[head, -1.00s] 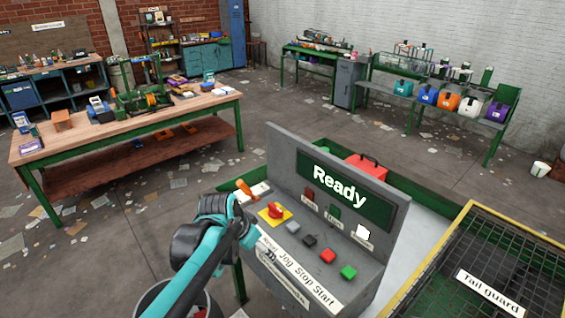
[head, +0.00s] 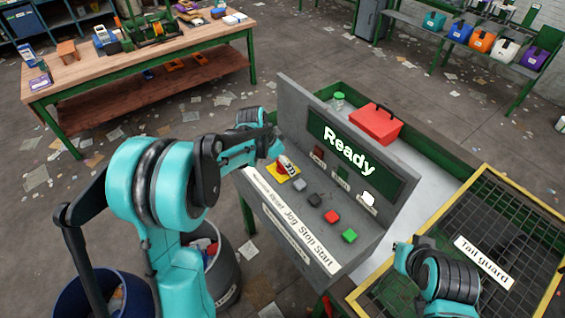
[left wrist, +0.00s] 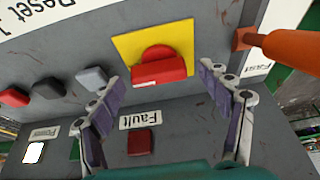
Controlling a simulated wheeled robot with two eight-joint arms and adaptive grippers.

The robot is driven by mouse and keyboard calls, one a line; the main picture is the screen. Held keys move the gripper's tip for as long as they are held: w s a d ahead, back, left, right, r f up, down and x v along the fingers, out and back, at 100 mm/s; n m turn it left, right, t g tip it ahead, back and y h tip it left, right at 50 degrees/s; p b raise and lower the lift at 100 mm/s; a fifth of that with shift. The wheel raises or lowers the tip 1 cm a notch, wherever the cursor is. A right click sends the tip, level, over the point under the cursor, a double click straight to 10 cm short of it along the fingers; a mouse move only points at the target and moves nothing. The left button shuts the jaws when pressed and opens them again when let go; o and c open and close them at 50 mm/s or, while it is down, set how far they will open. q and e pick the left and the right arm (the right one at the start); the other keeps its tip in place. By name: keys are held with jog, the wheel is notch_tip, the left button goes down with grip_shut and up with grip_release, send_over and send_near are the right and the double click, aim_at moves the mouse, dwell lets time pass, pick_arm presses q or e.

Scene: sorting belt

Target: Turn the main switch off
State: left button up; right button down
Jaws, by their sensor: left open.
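The main switch is a red rotary knob (left wrist: 158,68) on a square yellow plate (left wrist: 185,35) on the grey control panel. In the left wrist view its grip bar lies roughly crosswise. In the head view the yellow plate (head: 293,183) shows, with the knob partly covered by my left gripper (head: 285,165). The left wrist view shows my left gripper (left wrist: 157,85) open and empty, its two fingers on either side of the knob's line. I cannot tell how far the fingertips are above the panel. Of my right arm only links show at the lower right.
The panel's display (head: 347,150) reads "Ready". Grey, black, red and green buttons (head: 349,236) sit beside the switch. An orange lever (left wrist: 290,45) is close to one finger. Lamps line the panel's upright part. A red toolbox (head: 375,124) stands behind, the tail guard (head: 485,262) at right.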

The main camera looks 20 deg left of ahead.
pick_arm(q)
jog(key=shift+f, duration=0.15)
jog(key=c, duration=1.2)
jog(key=shift+o, duration=0.2)
